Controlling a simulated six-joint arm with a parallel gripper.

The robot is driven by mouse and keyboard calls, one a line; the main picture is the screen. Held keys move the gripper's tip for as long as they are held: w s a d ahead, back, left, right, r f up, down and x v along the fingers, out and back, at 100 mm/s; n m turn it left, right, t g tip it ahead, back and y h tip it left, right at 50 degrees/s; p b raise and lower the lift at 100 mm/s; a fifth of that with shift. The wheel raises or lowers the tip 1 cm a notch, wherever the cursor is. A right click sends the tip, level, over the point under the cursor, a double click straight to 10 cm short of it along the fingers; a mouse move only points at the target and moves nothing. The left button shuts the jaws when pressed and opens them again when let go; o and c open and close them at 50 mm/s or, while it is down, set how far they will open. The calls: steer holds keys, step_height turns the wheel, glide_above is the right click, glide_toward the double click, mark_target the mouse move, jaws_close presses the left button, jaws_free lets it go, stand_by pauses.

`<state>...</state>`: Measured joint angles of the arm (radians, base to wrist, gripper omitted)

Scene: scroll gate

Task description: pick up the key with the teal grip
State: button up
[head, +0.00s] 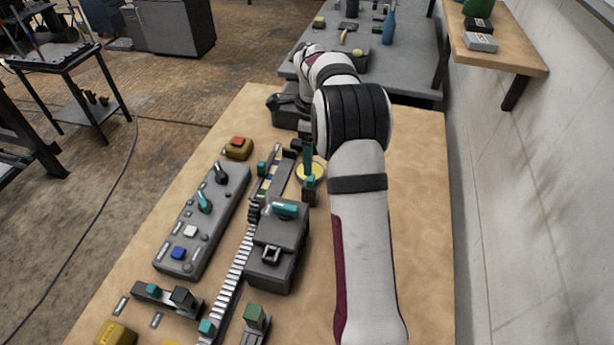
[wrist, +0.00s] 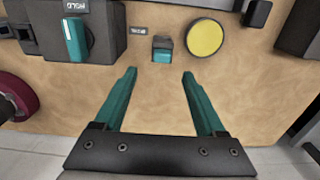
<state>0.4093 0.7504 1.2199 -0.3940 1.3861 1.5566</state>
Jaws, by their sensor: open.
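A small dark piece with a teal part, which looks like the key with the teal grip (wrist: 162,50), stands on the wooden table in the wrist view. It lies ahead of my gripper (wrist: 158,72), roughly in line with the gap between the two teal fingers. In the head view the key (head: 309,184) stands beside the yellow disc, near my gripper (head: 308,166). My gripper is open, with nothing between its fingers. In the head view my fingers partly overlap the disc, and the arm covers much of the right side.
A yellow disc (wrist: 205,38) lies right of the key. A dark box with a teal handle (wrist: 76,35) stands to its left; this box also shows in the head view (head: 272,262). A grey panel with switches (head: 190,245) stands further left. The table's right side is bare.

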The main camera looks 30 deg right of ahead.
mark_target(311, 184)
steer(key=f, duration=0.8)
steer(key=shift+w, duration=0.2)
steer(key=shift+r, duration=0.1)
jaws_close()
